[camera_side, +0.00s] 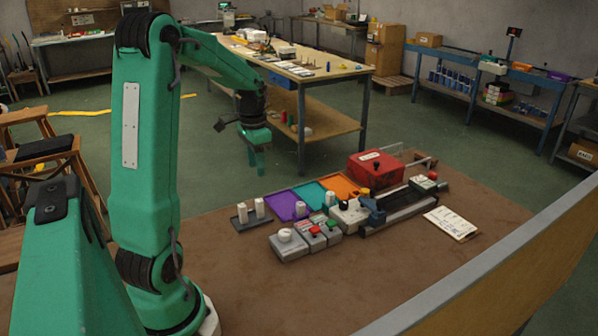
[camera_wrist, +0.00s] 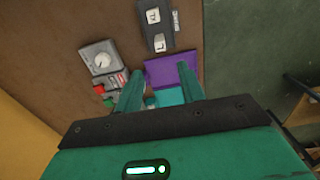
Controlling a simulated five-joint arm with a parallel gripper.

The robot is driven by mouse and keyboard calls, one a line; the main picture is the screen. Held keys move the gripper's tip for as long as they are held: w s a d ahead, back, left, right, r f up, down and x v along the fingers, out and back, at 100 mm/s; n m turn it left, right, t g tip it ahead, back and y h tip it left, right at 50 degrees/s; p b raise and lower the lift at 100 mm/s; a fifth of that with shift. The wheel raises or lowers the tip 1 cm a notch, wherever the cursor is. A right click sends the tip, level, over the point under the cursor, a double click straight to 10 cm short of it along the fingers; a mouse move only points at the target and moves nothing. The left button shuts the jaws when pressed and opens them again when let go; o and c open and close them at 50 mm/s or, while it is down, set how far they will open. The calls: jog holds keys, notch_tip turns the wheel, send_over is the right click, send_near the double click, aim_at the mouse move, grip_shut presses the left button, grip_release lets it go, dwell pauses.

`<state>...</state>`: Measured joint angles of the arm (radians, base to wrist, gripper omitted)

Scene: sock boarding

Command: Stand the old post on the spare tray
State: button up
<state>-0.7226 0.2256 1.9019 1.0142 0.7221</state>
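Two white posts, one (camera_side: 242,213) and another (camera_side: 259,208), stand on a dark grey tray (camera_side: 238,226). They also show in the wrist view as a left post (camera_wrist: 153,16) and a lettered post (camera_wrist: 159,42). A third white post (camera_side: 300,209) stands by the purple tray (camera_side: 281,203); a fourth pale piece (camera_side: 330,198) is near the teal tray (camera_side: 307,193). I cannot tell which post is the old one or which tray is the spare. My gripper (camera_side: 258,168) is open and empty, above and behind the trays; its fingers (camera_wrist: 160,88) show apart in the wrist view.
An orange tray (camera_side: 340,185) and a red box (camera_side: 375,167) stand beyond the teal tray. A grey box with a round white knob (camera_side: 285,236) and button boxes (camera_side: 318,232) are in front. A long rail fixture (camera_side: 400,206) and a paper sheet (camera_side: 450,223) lie right. The brown table front is clear.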

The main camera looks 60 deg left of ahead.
jog(key=s+d+r+t, duration=0.2)
jog(key=d+r, duration=0.1)
jog(key=d, duration=0.6)
jog(key=s+d+r+t, duration=0.1)
jog(key=s+d+r, duration=0.2)
jog(key=d, duration=0.6)
jog(key=s+d+r+t, duration=0.2)
jog(key=s+d+r, duration=0.1)
jog(key=d, duration=0.6)
jog(key=shift+t, duration=0.3)
